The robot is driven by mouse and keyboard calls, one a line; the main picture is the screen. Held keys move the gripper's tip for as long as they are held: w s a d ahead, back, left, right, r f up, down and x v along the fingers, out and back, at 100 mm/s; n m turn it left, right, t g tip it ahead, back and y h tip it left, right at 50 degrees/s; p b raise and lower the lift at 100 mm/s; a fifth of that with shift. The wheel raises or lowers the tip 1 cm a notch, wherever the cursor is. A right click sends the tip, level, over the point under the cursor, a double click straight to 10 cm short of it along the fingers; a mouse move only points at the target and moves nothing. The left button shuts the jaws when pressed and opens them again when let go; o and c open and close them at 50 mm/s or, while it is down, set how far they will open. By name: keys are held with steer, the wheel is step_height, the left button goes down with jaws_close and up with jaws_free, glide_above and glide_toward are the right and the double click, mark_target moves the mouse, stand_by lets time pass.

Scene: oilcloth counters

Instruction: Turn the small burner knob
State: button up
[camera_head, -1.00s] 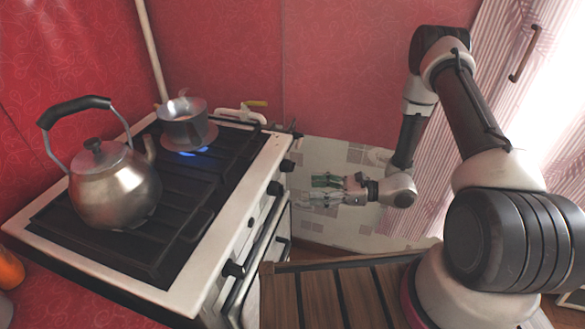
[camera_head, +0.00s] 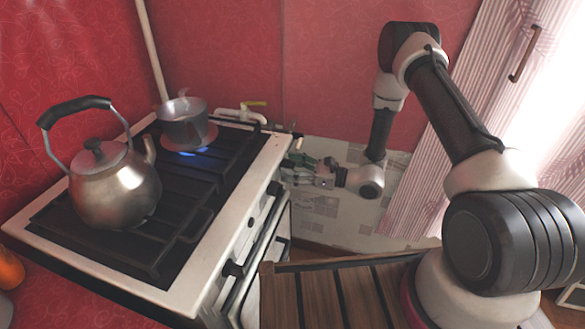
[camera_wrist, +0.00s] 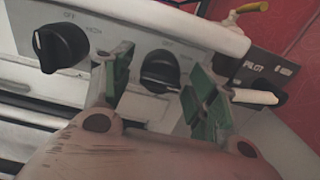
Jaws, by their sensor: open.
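A black stove knob (camera_wrist: 160,66) on the white front panel lies between the two fingertips of my gripper (camera_wrist: 155,78) in the wrist view. The fingers are open on either side of it; I cannot tell whether they touch it. Another black knob (camera_wrist: 60,46) with OFF and HIGH markings is to its left. In the head view my gripper (camera_head: 290,168) is at the far end of the stove front and largely hides the far knob.
The stove (camera_head: 180,295) carries a steel kettle (camera_head: 115,190) in front and a small pot (camera_head: 183,130) at the back, with a blue flame (camera_head: 193,152) beneath the pot. A yellow-handled valve (camera_head: 254,103) is behind. A slatted wooden surface (camera_head: 340,290) lies below the arm.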

steer(key=c, duration=1)
steer(key=shift+n, duration=2.3)
steer(key=o, duration=1)
steer(key=v, duration=1.2)
steer(key=shift+f, duration=0.1)
